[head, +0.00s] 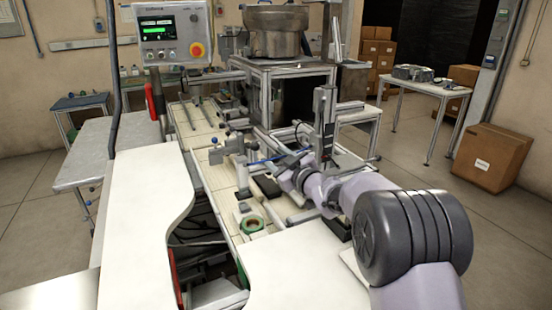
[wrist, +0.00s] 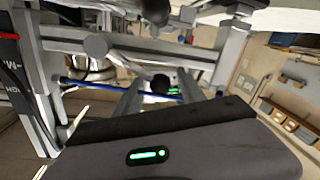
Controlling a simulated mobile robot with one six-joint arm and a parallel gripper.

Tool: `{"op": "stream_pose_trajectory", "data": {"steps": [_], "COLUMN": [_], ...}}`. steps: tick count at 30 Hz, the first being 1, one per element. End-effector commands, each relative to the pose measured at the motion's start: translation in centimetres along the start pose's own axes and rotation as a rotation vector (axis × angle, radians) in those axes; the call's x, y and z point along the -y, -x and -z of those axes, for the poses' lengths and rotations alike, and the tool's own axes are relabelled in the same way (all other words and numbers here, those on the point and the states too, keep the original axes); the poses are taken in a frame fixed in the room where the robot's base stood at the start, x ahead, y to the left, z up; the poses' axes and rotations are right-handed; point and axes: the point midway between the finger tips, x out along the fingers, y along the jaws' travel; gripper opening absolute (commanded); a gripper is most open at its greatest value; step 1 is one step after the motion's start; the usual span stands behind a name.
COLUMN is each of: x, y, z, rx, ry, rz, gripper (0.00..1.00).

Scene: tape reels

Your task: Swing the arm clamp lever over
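In the wrist view a round black knob (wrist: 160,84), which looks like the end of the clamp lever, shows between the two grey fingers of my gripper (wrist: 162,92). The fingers stand apart, with a gap on each side of the knob; I cannot tell how far beyond the fingertips it is. A thin blue rod (wrist: 90,83) runs across behind the fingers. In the head view my gripper (head: 282,174) reaches left from my arm to the machine bed, beside the blue rod (head: 262,161). The fingertips and the lever are hard to make out there.
An upright metal post (head: 325,120) stands close behind my wrist. A grey clamp-like fixture (head: 230,148) is on the bed to the left. The control panel (head: 173,33) is at the back left. A white worktop (head: 140,225) borders the bed.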

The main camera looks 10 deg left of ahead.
Motion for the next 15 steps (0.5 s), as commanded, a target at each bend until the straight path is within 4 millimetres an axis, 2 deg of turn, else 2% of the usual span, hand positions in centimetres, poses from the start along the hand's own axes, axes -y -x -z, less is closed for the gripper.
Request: {"op": "stream_pose_trajectory", "data": {"steps": [5,8,11,15], "x": [0.0,-0.1,-0.2,-0.3], "y": [0.1,1.0,3.1,7.5], "z": [0.0,0.1,0.2,0.3], "rx": [0.0,0.001,0.002,0.003], "ry": [0.0,-0.001,0.0,-0.001], "rz": [0.0,0.0,-0.002,-0.002], "gripper": [0.48,0.48,0.48,0.48]}}
